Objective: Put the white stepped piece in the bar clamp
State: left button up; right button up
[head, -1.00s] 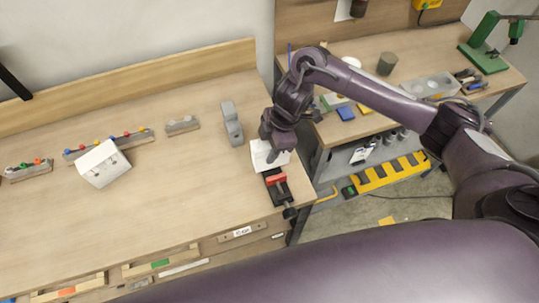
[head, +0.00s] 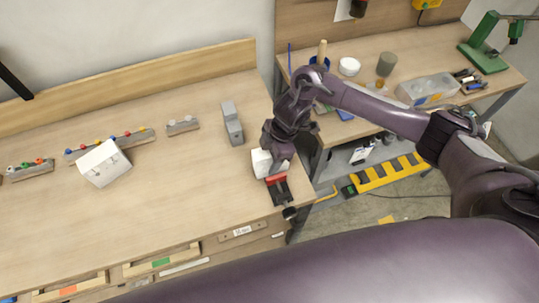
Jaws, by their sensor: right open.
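The white stepped piece (head: 261,163) is at the right end of the wooden bench, at the far end of the bar clamp, beside its red jaw. The bar clamp (head: 279,192) is black with a red part and lies near the bench's right edge. My right gripper (head: 272,160) points down over the white piece and is open. It hides part of the piece, so I cannot tell whether the piece sits fully between the jaws. My left gripper is out of view.
A grey block (head: 232,123) stands just left of my right gripper. A white block (head: 103,163) and rails with coloured knobs (head: 110,143) lie further left. A second bench (head: 390,85) with a cup and boxes is at the right. The middle of the bench is clear.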

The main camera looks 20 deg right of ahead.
jog(key=shift+r, duration=0.15)
jog(key=v, duration=1.2)
